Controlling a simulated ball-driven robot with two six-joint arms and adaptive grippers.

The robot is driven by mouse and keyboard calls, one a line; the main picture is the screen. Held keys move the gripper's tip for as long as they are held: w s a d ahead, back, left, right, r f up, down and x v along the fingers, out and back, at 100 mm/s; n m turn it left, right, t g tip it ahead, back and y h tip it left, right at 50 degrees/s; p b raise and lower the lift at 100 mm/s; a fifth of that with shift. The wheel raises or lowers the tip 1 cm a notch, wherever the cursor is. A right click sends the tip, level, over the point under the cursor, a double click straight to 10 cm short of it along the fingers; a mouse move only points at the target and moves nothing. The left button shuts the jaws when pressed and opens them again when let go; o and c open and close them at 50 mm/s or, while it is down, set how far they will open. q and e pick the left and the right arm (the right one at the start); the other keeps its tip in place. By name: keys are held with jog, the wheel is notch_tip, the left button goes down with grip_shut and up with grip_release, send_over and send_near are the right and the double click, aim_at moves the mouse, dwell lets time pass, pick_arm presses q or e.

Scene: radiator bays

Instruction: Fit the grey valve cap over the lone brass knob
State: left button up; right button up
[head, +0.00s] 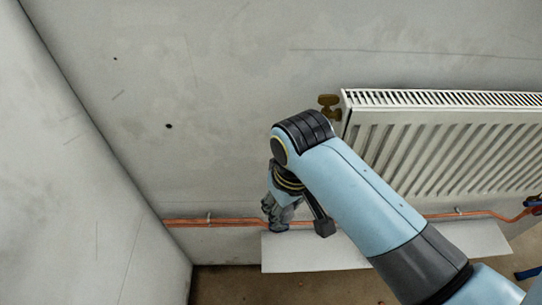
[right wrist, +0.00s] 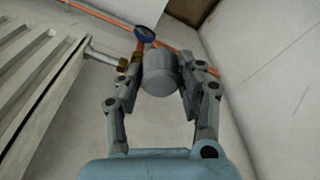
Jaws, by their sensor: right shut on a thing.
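The grey valve cap (right wrist: 159,74) is a short cylinder, held between the fingers of my right gripper (right wrist: 160,84) in the right wrist view. In the head view my right gripper (head: 280,212) hangs low, left of the radiator and near the copper pipe; the cap cannot be made out there. A brass knob (head: 328,104) sticks out at the radiator's upper left corner, well above the gripper. In the right wrist view a brass fitting (right wrist: 123,66) shows beside the left finger, partly hidden. I cannot tell whether the cap touches it. My left gripper is out of view.
The white radiator (head: 440,150) hangs on the right. A copper pipe (head: 190,222) runs along the wall above a pale board (head: 310,252). A side wall (head: 90,190) closes off the left.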

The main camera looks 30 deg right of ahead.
jog(key=shift+w+d+f, duration=0.1)
jog(key=shift+w+d, duration=0.45)
jog(key=shift+w, duration=0.2)
jog(key=w+d, duration=0.1)
jog(key=w, duration=0.1)
jog(key=w+d+f, duration=0.1)
jog(key=w, duration=0.1)
jog(key=w+d+f, duration=0.1)
jog(key=w+d, duration=0.1)
jog(key=w, duration=0.1)
jog(key=shift+w+d+f, duration=0.2)
jog(key=shift+w, duration=0.05)
jog(key=shift+w+d+f+b, duration=0.15)
jog(key=shift+f+b, duration=0.2)
jog(key=shift+f, duration=0.55)
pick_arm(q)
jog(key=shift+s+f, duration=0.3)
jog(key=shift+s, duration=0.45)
pick_arm(e)
jog(key=shift+r, duration=0.1)
pick_arm(q)
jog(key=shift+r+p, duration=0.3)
jog(key=shift+p, duration=0.05)
